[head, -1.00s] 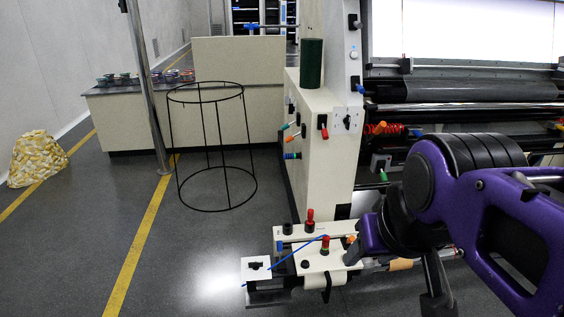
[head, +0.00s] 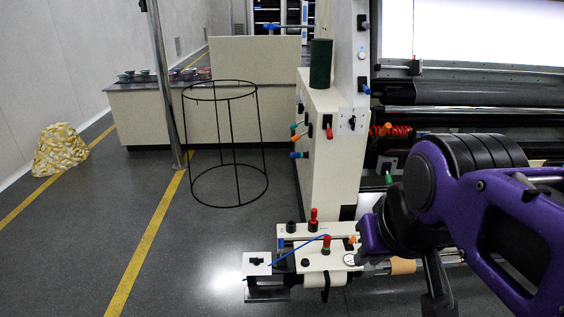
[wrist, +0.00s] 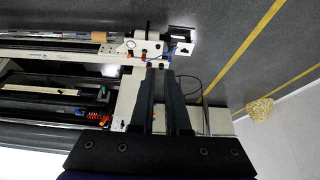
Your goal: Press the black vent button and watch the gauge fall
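A cream valve panel (head: 326,259) at low centre in the head view carries red-topped, blue and orange fittings. Two black knobs show on it, one at the back (head: 291,227) and one nearer the front (head: 305,263); I cannot tell which is the vent button. A small white round gauge (head: 349,259) sits at its right end; its needle is too small to read. In the wrist view the gauge (wrist: 131,43) lies beyond the fingertips. My gripper (head: 438,300) is right of the panel, apart from it. Its dark fingers (wrist: 163,75) are close together, with nothing visible held.
A black wire hoop stand (head: 226,145) and a metal post (head: 168,90) stand left of the tall cream cabinet (head: 325,175). A patterned bag (head: 60,150) lies by the left wall. Rollers (head: 470,112) fill the right. Grey floor left of the panel is free.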

